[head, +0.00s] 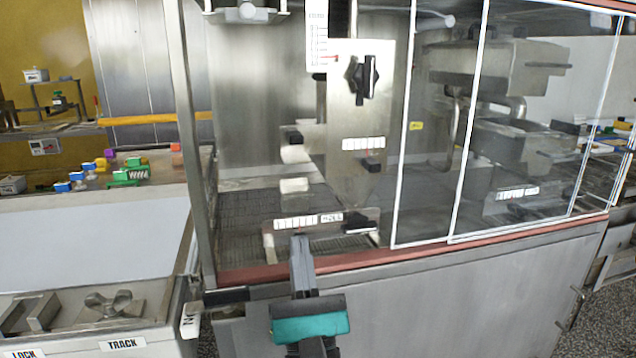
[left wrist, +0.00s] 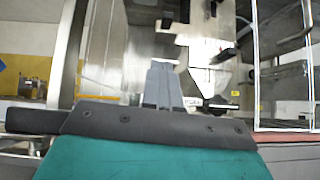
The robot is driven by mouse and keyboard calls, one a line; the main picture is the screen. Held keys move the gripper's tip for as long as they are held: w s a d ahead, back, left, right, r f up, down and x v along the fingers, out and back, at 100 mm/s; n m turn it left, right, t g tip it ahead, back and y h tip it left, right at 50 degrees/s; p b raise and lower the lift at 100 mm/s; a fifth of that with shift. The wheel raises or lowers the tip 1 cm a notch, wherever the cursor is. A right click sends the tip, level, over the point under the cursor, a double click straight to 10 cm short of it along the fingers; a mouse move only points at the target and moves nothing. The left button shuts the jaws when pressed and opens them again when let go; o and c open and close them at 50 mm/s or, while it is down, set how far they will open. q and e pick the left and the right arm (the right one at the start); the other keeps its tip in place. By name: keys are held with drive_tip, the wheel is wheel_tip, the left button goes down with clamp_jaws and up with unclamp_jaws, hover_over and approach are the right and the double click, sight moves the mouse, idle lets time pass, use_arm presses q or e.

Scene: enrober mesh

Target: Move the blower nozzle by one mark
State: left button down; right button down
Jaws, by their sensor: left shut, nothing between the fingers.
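A low metal bracket inside the machine carries a white marked scale (head: 294,223) and a small label (head: 331,217) that is hard to read but may say nozzle. A black handle (head: 361,228) sits at its right end. The handle also shows in the left wrist view (left wrist: 220,105), right of the fingers. My left gripper (head: 300,242) is shut and empty, its fingertips just in front of or below the scale; I cannot tell whether they touch it. In the left wrist view the shut fingers (left wrist: 163,68) hide part of the bracket. My right gripper is not in view.
A plate above carries a black star knob (head: 362,77), a vertical scale with a red pointer (head: 317,40) and another scale (head: 363,144). Glass panels (head: 432,130) cover the right side. A red sill (head: 400,257) edges the opening. A wire mesh belt (head: 235,220) lies inside.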

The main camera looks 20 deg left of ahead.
use_arm(q)
drive_tip(key=shift+n+g+y, duration=0.4)
drive_tip(key=shift+n+y, duration=0.1)
drive_tip(key=shift+n, duration=0.3)
drive_tip(key=p+x, duration=0.2)
drive_tip(key=x, duration=0.7)
drive_tip(key=shift+r, duration=0.2)
drive_tip(key=shift+w+a+r+p, duration=0.3)
drive_tip(key=shift+w+r, duration=0.05)
drive_tip(key=shift+w, duration=0.05)
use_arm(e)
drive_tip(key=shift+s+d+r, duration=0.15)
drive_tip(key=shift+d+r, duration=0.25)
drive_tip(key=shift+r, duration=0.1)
